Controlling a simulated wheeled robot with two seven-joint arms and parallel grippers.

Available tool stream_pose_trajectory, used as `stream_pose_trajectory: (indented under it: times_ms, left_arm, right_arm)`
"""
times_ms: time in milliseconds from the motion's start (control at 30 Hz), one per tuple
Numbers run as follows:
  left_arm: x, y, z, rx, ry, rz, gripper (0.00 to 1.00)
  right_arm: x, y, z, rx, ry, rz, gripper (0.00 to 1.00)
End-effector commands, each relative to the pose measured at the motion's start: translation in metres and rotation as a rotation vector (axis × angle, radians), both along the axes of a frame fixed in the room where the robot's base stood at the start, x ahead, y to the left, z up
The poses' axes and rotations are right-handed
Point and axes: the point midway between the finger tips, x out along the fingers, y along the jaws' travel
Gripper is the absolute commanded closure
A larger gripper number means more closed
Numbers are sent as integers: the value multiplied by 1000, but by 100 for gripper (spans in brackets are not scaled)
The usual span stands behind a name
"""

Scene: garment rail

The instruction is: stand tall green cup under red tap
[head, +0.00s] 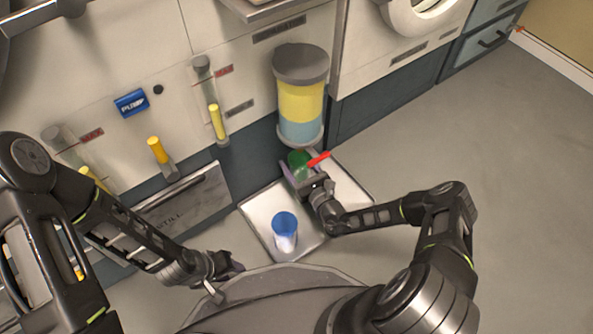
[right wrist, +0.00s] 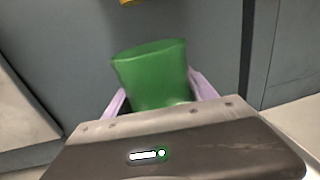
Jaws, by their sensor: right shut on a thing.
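The tall green cup (head: 298,160) is below the yellow and blue dispenser, over the far part of the metal tray. My right gripper (head: 297,172) is shut on it. In the right wrist view the green cup (right wrist: 152,75) stands between the lilac fingers, slightly tilted in the picture. The red tap (head: 319,158) sticks out beside the cup's right side; I cannot tell whether the cup is directly under its spout, which is hidden. My left gripper (head: 236,267) is low near my base, away from the cup; its jaws are too small to read.
A blue cup (head: 285,226) stands on the near part of the metal tray (head: 257,207). The dispenser (head: 300,100) is fixed to the panel above. A drawer front marked STILL (head: 190,205) is at the left. The floor at the right is clear.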

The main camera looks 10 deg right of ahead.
Motion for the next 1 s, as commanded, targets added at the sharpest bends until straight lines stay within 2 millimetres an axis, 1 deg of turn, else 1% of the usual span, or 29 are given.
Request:
stream_pose_trajectory:
  times_ms: [67, 133, 300, 333, 400, 667, 833, 867, 1000]
  left_arm:
    - [0, 0, -1, 0, 0, 0, 64]
    - [0, 0, -5, -1, 0, 0, 64]
    - [3, 1, -21, -3, -2, 2, 64]
    - [3, 1, -22, -4, -2, 2, 64]
    - [4, 1, -23, -4, -2, 2, 64]
    - [4, 1, -20, -5, -2, 2, 64]
    - [4, 1, -24, -5, -2, 2, 64]
    - [4, 1, -23, -5, -2, 2, 64]
    - [4, 1, -23, -5, -2, 2, 64]
  right_arm:
    - [0, 0, -1, 0, 0, 0, 77]
    - [0, 0, -8, 0, 0, 0, 77]
    - [0, 0, -33, 1, 0, -1, 77]
    - [0, 0, -36, 1, -1, 0, 77]
    - [0, 0, -39, 0, -1, 0, 77]
    - [0, 0, -37, 0, -1, 0, 77]
    - [0, 0, -43, 0, -1, 0, 77]
    - [0, 0, -42, 0, 0, 0, 32]
    - [0, 0, -42, 0, 0, 0, 21]
